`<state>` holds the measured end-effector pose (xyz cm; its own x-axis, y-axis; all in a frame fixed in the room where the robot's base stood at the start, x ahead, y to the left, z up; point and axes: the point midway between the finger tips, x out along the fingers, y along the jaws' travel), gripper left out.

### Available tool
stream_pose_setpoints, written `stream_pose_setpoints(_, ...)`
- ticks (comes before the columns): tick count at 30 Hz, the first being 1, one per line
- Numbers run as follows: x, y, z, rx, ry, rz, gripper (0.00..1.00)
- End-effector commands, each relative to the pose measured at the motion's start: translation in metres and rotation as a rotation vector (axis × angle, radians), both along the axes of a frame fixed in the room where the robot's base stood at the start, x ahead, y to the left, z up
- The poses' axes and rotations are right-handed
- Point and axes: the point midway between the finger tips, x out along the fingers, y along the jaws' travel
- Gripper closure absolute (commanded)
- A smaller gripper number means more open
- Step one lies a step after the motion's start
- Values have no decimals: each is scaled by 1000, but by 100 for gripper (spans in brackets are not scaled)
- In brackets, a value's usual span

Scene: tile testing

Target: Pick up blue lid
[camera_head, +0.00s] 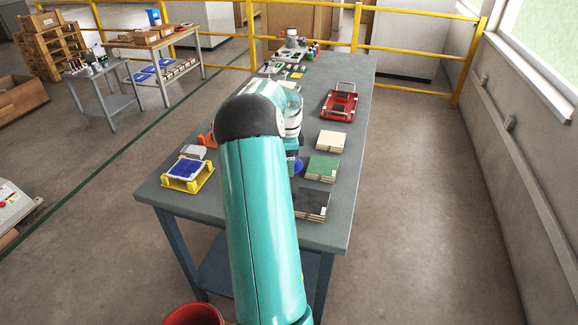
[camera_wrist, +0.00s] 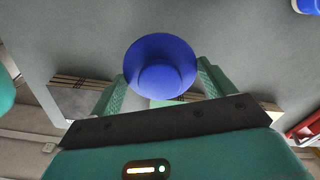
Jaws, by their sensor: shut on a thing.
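The blue lid (camera_wrist: 160,62) is a round blue disc with a raised middle. In the wrist view it sits between the two green fingers of my gripper (camera_wrist: 162,88), which are shut on it. In the head view only a small part of the blue lid (camera_head: 297,166) shows beside my arm, above the grey table (camera_head: 335,225). My arm hides most of my gripper there. I cannot tell how high the lid is above the table.
Stacks of black (camera_head: 312,204), green (camera_head: 322,168) and cream tiles (camera_head: 331,142) stand along the table's right side. A red rack (camera_head: 340,102) is behind them. A yellow stand with a blue tile (camera_head: 184,170) is at the left. A red bin (camera_head: 193,315) is below the front edge.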

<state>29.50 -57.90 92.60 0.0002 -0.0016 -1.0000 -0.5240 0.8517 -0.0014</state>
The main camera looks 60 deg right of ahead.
Motion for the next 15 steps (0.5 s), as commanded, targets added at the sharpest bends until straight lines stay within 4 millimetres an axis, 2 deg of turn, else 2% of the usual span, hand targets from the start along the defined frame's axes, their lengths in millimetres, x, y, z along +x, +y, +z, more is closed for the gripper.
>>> stream_pose_setpoints(10,-22,44,58,-1,-3,1,40)
stream_pose_setpoints(15,-36,72,72,2,-3,0,40)
